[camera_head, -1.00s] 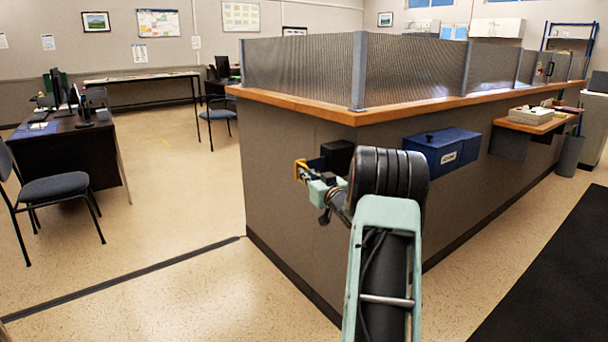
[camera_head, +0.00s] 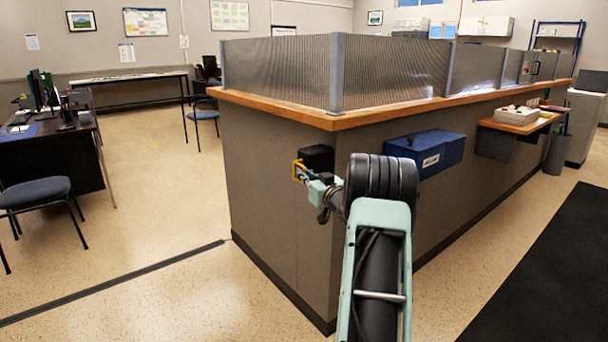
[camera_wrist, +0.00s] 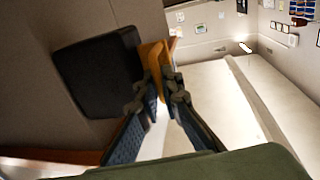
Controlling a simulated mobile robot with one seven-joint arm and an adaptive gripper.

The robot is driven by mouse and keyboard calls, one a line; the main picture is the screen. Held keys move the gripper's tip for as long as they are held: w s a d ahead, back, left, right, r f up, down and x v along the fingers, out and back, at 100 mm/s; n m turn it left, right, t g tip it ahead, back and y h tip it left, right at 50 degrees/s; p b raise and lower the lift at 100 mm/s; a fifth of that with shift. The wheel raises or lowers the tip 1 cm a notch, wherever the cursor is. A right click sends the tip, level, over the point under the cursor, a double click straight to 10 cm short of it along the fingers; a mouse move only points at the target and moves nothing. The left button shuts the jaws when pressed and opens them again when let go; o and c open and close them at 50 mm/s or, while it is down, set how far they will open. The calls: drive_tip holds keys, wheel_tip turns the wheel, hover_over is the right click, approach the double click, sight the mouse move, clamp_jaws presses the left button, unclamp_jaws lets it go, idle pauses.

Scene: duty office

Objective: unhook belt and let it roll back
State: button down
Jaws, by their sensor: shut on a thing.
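A black box-like belt housing (camera_head: 317,158) is fixed to the grey end panel of the counter. In the wrist view the housing (camera_wrist: 100,75) is at left, close to my fingers. My gripper (camera_head: 303,174) is in front of the panel, just below and left of the housing. In the wrist view my gripper (camera_wrist: 160,88) is shut on an orange-yellow belt end (camera_wrist: 154,58), which sits beside the housing's right edge. The belt strip between the end piece and the housing cannot be made out.
The counter (camera_head: 275,190) has a wooden top and mesh screens. A blue box (camera_head: 430,152) hangs on its long side, right of my arm. A chair (camera_head: 38,192) and desk (camera_head: 55,158) stand at left. The floor (camera_head: 150,215) between them and the counter is clear.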

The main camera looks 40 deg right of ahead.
drive_tip(key=shift+s+d, duration=0.1)
drive_tip(key=shift+d, duration=0.15)
drive_tip(key=c, duration=2.4)
unclamp_jaws()
drive_tip(key=shift+d, duration=0.1)
drive_tip(key=s+a, duration=0.2)
drive_tip(key=s, duration=0.9)
drive_tip(key=shift+s, duration=0.35)
drive_tip(key=shift+w+a, duration=0.1)
drive_tip(key=shift+a, duration=0.05)
